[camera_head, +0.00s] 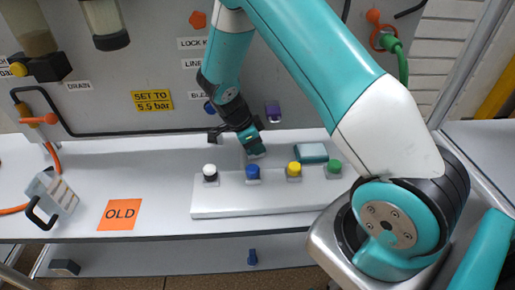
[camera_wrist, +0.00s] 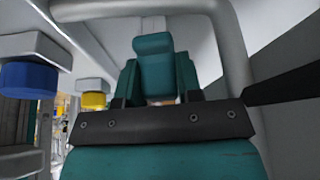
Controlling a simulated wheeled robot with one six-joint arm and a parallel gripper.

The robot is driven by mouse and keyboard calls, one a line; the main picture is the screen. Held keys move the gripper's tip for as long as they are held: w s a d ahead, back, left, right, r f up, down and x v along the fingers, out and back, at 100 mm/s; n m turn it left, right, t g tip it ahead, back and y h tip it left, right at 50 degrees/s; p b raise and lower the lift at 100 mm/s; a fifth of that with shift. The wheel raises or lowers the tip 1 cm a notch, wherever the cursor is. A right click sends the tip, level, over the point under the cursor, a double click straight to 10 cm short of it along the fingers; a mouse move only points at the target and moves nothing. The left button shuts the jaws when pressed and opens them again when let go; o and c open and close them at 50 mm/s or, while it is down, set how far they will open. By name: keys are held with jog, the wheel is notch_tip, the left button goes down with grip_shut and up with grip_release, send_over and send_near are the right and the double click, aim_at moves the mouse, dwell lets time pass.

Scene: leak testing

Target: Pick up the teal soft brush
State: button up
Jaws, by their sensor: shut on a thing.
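In the head view my gripper (camera_head: 250,140) points down over the back of the white raised panel, near the wall. In the wrist view my gripper (camera_wrist: 160,88) has its two dark teal fingers closed around a teal piece, which I take to be the teal soft brush (camera_wrist: 154,65). Its upper part stands out beyond the fingers, and the rest is hidden between them. In the head view the arm and fingers cover most of it. I cannot tell whether it touches the panel.
White, blue (camera_head: 253,172), yellow (camera_head: 294,168) and green (camera_head: 334,166) knobs line the white panel (camera_head: 255,203). A teal-topped block (camera_head: 312,152) lies right of my gripper. A purple clip (camera_head: 273,112) is on the wall behind.

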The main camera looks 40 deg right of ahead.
jog(key=w+a, duration=0.1)
jog(key=a, duration=0.1)
jog(key=w+a+b, duration=0.1)
jog(key=a, duration=0.1)
jog(key=a+b, duration=0.1)
jog(key=a, duration=0.2)
jog(key=shift+w+f, duration=0.25)
jog(key=shift+w, duration=0.15)
notch_tip(320, 180, up, 14)
jog(key=b, duration=0.1)
jog(key=shift+r, duration=0.1)
jog(key=o, duration=0.4)
jog(key=shift+c, duration=0.2)
grip_shut()
